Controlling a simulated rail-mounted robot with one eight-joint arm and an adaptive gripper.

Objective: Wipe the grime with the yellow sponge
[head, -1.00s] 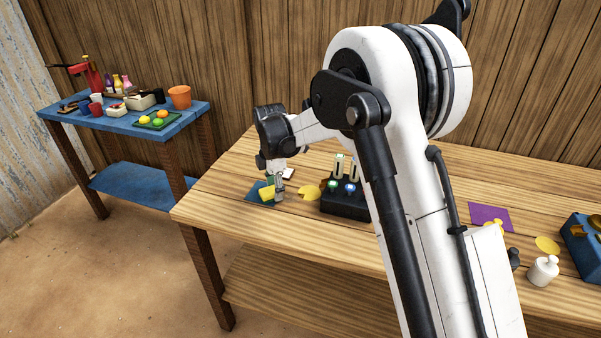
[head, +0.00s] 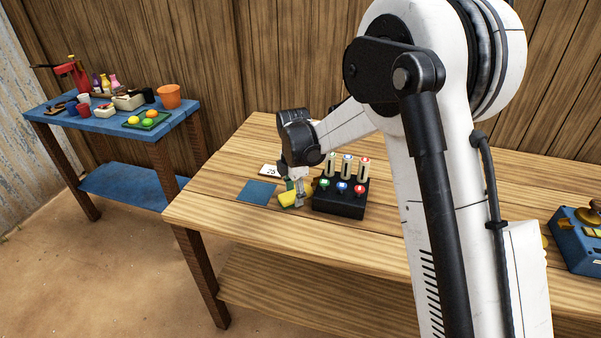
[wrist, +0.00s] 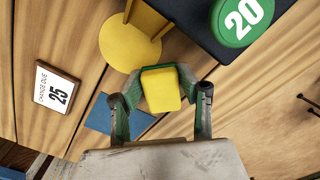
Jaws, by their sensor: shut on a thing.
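The yellow sponge (head: 288,199) is in my gripper (head: 299,196), low over the wooden table, just left of the black box. In the wrist view the sponge (wrist: 162,90) sits between the green-lined fingers (wrist: 161,77). A flat yellow round patch (wrist: 130,42) with a yellow bar rising from it lies just beyond the sponge. I cannot tell whether this is the grime, and no other stain is clear. I cannot tell whether the sponge touches the table.
The black box (head: 340,205) with coloured buttons and upright tubes stands close right. A blue square (head: 257,193) lies left, and a "change due 25" card (head: 269,170) behind. A blue side table (head: 120,124) holds several items. The table's front left is clear.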

